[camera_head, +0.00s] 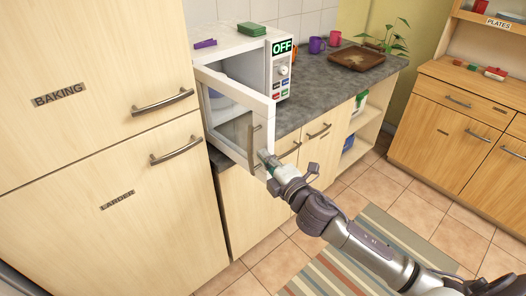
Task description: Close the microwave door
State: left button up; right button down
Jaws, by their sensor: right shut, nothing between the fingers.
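The white microwave (262,64) stands on the grey counter, its display reading OFF. Its door (232,112), a white frame with a dark see-through pane, is open and swung out toward me, past the counter's front edge. My right gripper (264,156) is shut and empty at the lower free corner of the door. Its fingertips overlap the door's edge in the picture; I cannot tell whether they touch it. My left gripper is not in view.
A green block (251,29) and a purple item (205,43) lie on the microwave. A brown tray (356,58), mugs (317,45) and a plant stand farther along the counter (318,90). Tall cupboards (95,60) border the door's left.

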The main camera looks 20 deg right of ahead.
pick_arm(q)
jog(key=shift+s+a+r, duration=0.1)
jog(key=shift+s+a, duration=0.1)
pick_arm(e)
jog(key=shift+w+a, duration=0.1)
jog(key=shift+w, duration=0.45)
